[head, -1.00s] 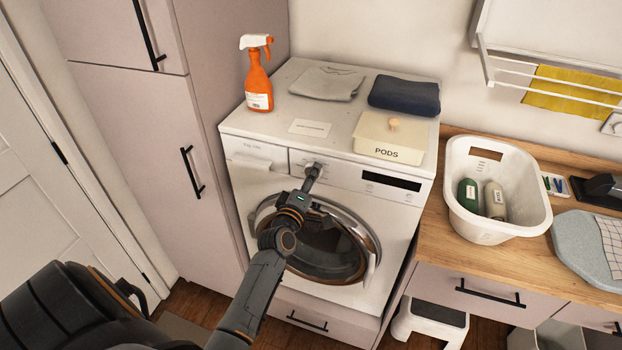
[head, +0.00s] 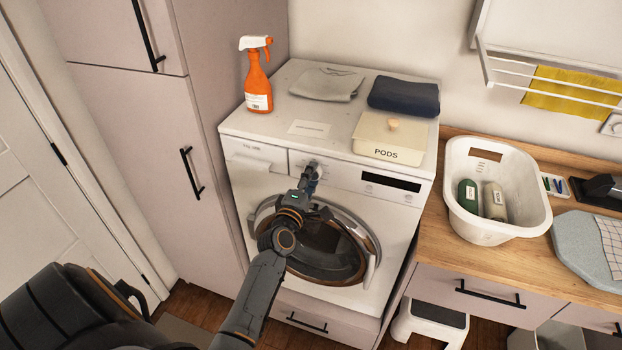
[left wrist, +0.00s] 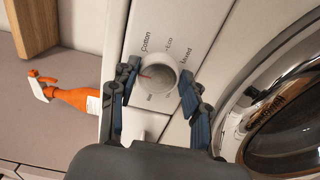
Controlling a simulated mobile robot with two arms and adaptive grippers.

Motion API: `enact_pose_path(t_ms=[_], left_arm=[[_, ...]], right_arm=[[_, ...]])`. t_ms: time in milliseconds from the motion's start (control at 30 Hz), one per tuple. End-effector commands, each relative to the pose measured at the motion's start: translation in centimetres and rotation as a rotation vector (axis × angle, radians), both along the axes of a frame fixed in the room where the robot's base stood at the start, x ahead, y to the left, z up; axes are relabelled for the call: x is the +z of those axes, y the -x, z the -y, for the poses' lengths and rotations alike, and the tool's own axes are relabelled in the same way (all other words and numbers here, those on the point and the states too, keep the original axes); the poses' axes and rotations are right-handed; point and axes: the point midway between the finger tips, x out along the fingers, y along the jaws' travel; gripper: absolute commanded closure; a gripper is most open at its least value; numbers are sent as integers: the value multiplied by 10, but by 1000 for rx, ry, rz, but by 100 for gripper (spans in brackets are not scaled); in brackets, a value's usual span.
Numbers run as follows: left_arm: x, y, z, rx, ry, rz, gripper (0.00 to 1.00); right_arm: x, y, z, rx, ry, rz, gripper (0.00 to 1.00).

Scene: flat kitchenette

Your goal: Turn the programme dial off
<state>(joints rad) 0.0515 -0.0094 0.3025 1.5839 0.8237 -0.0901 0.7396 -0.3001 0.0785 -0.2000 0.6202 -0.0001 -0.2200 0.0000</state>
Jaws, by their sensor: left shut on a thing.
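The washing machine (head: 345,200) has a round pale programme dial (left wrist: 158,80) on its front panel. In the left wrist view, a red mark on the dial points to the left side of the picture. The gripper also shows in the left wrist view (left wrist: 158,84). In the head view, the fingers largely hide the dial. My right gripper is not in view.
The round door (head: 322,245) is shut below my gripper. An orange spray bottle (head: 257,80), folded cloths (head: 404,95) and a PODS box (head: 388,138) stand on top of the machine. A white basket (head: 475,225) holding bottles is on the right counter.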

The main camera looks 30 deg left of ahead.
Motion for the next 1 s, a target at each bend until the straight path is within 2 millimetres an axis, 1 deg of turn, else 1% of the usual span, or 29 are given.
enact_pose_path(t_ms=[133,167,200,233,267,467,567,667,767,1000], left_arm=[[-1,0,1,-1,4,0,85],[-1,0,1,-1,4,0,49],[-1,0,1,-1,4,0,41],[-1,0,1,-1,3,0,35],[-1,0,1,-1,3,0,31],[0,0,0,0,1,0,31],[0,1,0,0,1,0,31],[0,6,2,0,1,0,31],[-1,20,5,0,1,-2,31],[-2,70,17,-1,1,-3,31]], right_arm=[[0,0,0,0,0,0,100],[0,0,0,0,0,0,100],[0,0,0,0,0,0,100],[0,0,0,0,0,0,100],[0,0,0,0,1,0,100],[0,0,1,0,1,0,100],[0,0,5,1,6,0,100],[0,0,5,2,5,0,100],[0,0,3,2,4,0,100],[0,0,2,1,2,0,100]])
